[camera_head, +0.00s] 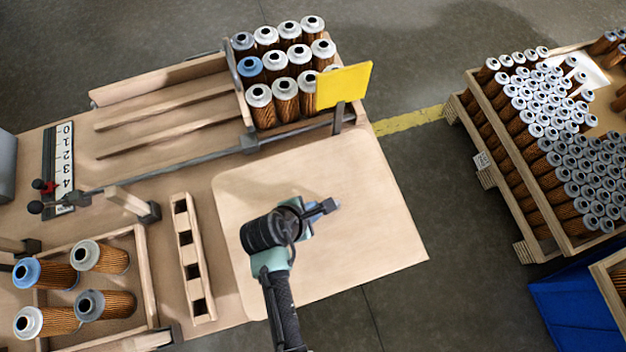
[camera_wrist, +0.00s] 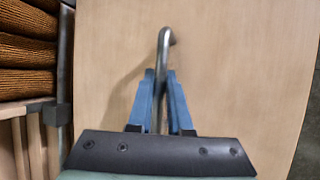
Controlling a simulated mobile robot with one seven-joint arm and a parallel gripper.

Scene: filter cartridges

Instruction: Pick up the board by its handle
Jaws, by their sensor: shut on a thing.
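The board (camera_head: 375,235) is a broad pale wooden panel with a rounded corner, lying flat at the right end of the wooden worktable in the head view. It also fills most of the wrist view (camera_wrist: 240,80). Its handle (camera_wrist: 164,42) looks like a bent metal rod standing out from the board. My gripper (camera_head: 328,206) is over the middle of the board. In the wrist view my gripper (camera_wrist: 162,80) has its blue fingers shut on the handle, one on each side. The handle is mostly hidden by my gripper in the head view. I cannot tell whether the board is lifted.
A rack of upright filter cartridges (camera_head: 285,90) stands behind the board, with a yellow plate (camera_head: 343,87) at its corner. A slotted wooden bar (camera_head: 190,255) and a tray of cartridges (camera_head: 145,290) lie to the left. A full crate (camera_head: 510,185) stands right, across open floor.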

